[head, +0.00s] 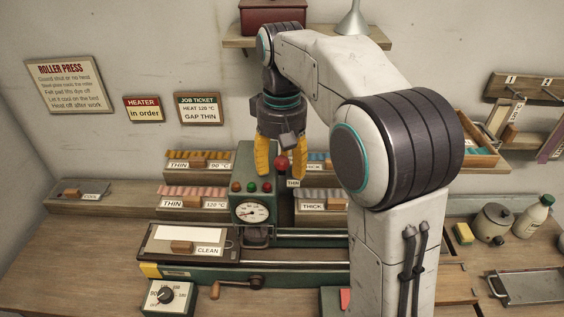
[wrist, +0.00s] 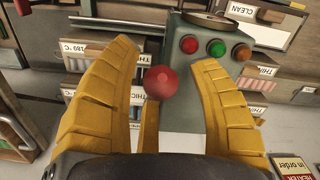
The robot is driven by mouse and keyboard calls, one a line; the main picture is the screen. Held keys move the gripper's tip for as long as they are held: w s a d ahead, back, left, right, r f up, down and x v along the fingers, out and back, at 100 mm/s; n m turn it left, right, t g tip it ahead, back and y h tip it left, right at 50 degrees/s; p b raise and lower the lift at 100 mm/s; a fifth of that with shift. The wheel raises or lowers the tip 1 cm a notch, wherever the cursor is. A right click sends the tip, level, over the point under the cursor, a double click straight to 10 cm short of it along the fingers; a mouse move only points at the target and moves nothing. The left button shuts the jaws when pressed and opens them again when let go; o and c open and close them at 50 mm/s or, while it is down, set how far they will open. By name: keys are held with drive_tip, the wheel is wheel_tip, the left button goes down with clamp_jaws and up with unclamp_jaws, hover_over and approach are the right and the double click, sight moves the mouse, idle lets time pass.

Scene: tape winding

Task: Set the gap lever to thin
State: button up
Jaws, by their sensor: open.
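The gap lever's red ball knob (head: 281,163) stands at the right side of the green press housing (head: 246,188). A small THIN label (head: 293,183) sits just below and right of the knob. My gripper (head: 280,174) points down over the knob with its yellow fingers apart. In the wrist view, the knob (wrist: 161,82) lies between the open fingers of my gripper (wrist: 165,58), with a visible gap to the right finger. I see no grip on it. The lever's lower part and the other end of its scale are hidden, so I cannot tell its setting.
The housing carries coloured lamps and a round gauge (head: 250,211). Labelled sample trays stand close on both sides, such as a THICK tray (head: 322,200). A job ticket (head: 198,108) on the wall reads GAP THIN. A dial box (head: 167,297) sits in front.

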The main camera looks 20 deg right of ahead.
wheel_tip(320, 180, up, 12)
idle(1.1)
drive_tip(key=shift+c, duration=0.4)
